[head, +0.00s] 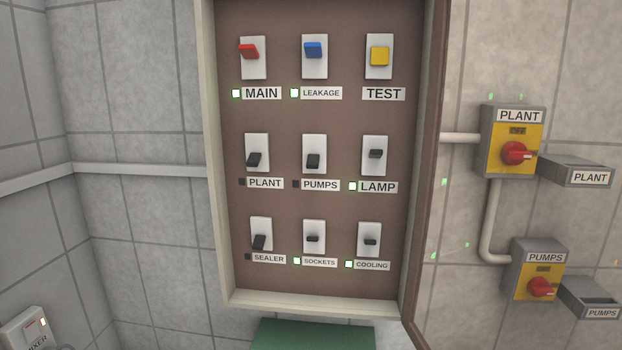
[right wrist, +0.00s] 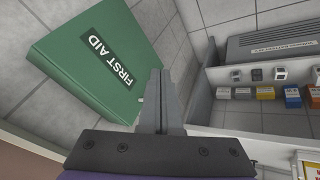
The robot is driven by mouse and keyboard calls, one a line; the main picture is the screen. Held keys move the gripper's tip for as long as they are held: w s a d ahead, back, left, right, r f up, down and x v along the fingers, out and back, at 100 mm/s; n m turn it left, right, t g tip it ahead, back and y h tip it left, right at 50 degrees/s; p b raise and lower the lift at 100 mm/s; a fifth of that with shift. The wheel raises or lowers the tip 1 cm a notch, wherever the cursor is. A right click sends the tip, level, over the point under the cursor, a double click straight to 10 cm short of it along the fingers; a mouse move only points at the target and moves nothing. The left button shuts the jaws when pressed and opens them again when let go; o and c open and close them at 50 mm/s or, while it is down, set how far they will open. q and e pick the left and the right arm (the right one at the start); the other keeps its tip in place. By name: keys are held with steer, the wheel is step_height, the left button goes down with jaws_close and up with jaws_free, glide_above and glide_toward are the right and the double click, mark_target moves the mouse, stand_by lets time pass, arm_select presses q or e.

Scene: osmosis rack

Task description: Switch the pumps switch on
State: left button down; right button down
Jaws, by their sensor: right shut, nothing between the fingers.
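The pumps switch (head: 314,160) is a black lever on a white plate, in the middle of the panel's second row in the head view. Its lever is down and the small lamp beside its PUMPS label (head: 320,185) is dark. A separate red rotary switch on a yellow box labelled PUMPS (head: 540,288) is on the wall at the lower right. My right gripper (right wrist: 159,80) shows only in the right wrist view, shut and empty, near the green first aid box (right wrist: 95,65). The panel does not clearly show in that view. My left gripper is not in view.
The open panel box (head: 213,150) has a raised frame. Neighbouring plant (head: 255,160), lamp (head: 375,154) and sockets (head: 313,239) switches sit close by. A PLANT rotary switch (head: 516,153) and trays stick out at right. The green box (head: 315,333) is below the panel.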

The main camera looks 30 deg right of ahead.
steer(key=w+d+r+n+t+h, duration=0.1)
steer(key=w+d+r+n+h, duration=0.15)
steer(key=r, duration=0.35)
steer(key=w+d+r+n+h, duration=0.2)
steer(key=w+d+r+n, duration=0.1)
steer(key=d+r+n, duration=0.15)
steer(key=n+t+h+b, duration=0.3)
steer(key=n+t+h, duration=0.4)
steer(key=n, duration=1)
glide_toward(315, 184)
steer(key=s+a+y, duration=0.2)
steer(key=s, duration=0.2)
steer(key=shift+w+a+t+h, duration=0.15)
steer(key=shift+t+h, duration=0.1)
steer(key=shift+t, duration=0.15)
steer(key=p+x, duration=0.1)
steer(key=x, duration=0.9)
steer(key=shift+w, duration=0.15)
steer(key=r, duration=0.1)
steer(key=s+a+r, duration=0.1)
steer(key=r, duration=0.1)
steer(key=shift+s+p, duration=0.2)
steer(key=shift+p, duration=0.2)
steer(key=shift+r, duration=0.25)
steer(key=shift+s+r, duration=0.1)
steer(key=shift+s, duration=0.05)
